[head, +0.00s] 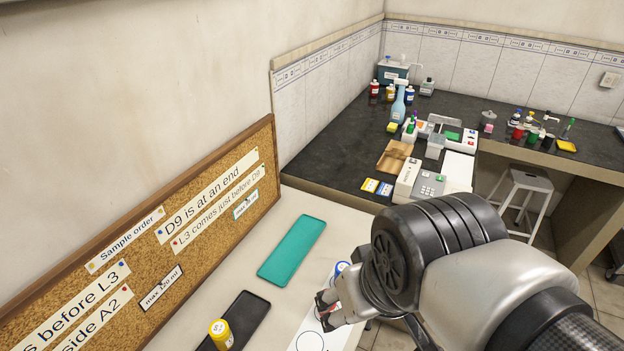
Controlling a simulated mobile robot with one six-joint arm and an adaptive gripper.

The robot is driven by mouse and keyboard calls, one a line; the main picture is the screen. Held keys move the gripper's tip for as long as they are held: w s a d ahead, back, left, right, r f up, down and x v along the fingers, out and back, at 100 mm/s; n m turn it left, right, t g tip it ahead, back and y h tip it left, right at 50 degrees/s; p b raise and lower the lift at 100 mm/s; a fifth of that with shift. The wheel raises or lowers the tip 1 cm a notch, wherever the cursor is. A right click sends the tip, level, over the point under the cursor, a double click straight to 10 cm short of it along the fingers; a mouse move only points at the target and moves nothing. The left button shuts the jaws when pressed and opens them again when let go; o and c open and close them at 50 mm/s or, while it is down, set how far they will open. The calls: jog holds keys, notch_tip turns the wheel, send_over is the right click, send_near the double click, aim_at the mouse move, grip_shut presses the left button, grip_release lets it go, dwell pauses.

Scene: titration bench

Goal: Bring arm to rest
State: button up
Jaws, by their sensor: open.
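My arm reaches in from the lower right of the head view. My gripper (329,309) hangs at its end, low over a white sheet with circles (308,336) on the light table. The fingers are small and partly hidden behind my wrist, and the jaws are open. I see nothing held between them. A yellow-capped bottle (220,334) stands on a black tray (247,318) to the left of the gripper, apart from it. A teal mat (293,250) lies behind the gripper, bare.
A cork board (165,230) with paper notes stands along the table's left side. A dark counter (340,150) behind carries bottles, a spray bottle (399,103) and instruments. A stool (522,190) stands under the counter's right part.

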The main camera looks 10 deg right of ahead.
jog(key=shift+s+d+f+m, duration=0.15)
jog(key=shift+s+d, duration=0.15)
jog(key=shift+s, duration=0.3)
jog(key=shift+s+d+m, duration=0.15)
jog(key=shift+s+d, duration=0.1)
jog(key=shift+s, duration=0.3)
